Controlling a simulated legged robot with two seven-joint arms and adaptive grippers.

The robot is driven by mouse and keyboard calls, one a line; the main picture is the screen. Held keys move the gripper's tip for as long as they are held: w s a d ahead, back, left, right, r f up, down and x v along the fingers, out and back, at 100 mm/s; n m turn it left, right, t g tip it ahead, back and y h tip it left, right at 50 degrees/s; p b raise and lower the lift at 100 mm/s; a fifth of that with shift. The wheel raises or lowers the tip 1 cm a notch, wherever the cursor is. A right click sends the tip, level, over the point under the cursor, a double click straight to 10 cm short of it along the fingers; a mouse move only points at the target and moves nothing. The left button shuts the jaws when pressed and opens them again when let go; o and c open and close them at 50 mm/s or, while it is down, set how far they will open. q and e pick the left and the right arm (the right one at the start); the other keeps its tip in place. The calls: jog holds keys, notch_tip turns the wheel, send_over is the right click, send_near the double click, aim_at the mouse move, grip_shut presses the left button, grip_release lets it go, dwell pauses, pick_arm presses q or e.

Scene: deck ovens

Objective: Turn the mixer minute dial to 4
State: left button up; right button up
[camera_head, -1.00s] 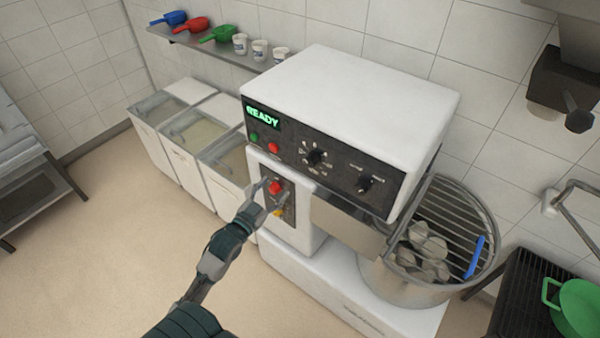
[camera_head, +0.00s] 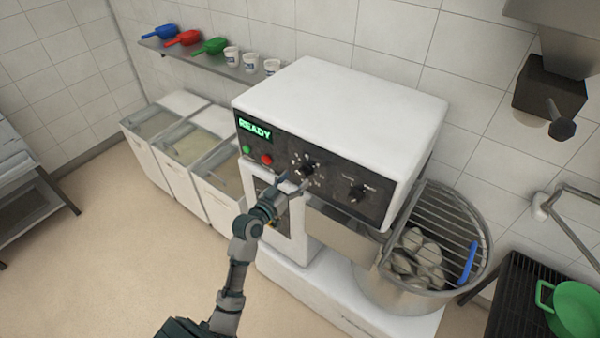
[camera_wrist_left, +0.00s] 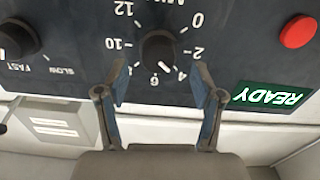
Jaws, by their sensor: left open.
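The mixer (camera_head: 335,110) is white with a black control panel. Its minute dial (camera_head: 306,168) is a black knob in the middle of the panel. In the left wrist view, where the panel appears upside down, the minute dial (camera_wrist_left: 159,47) is ringed by numbers. Its pale mark seems to point near the 4, but I cannot read it exactly. My left gripper (camera_head: 295,183) is open just below and in front of the dial. In the wrist view the fingers of my left gripper (camera_wrist_left: 160,82) are spread either side below the knob, empty. My right gripper is not in view.
A green READY display (camera_head: 255,130), a green button (camera_head: 246,150), a red button (camera_head: 267,159) and a speed knob (camera_head: 357,193) share the panel. The bowl (camera_head: 405,295) with its wire guard is at the right. Ingredient bins (camera_head: 185,165) stand at the left.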

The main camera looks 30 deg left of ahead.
aim_at(301, 174)
pick_arm(q)
jog(key=shift+w+d, duration=0.2)
jog(key=shift+w, duration=1.55)
jog(key=c, duration=1.1)
jog(key=shift+m, duration=0.5)
jog(key=o, duration=1.1)
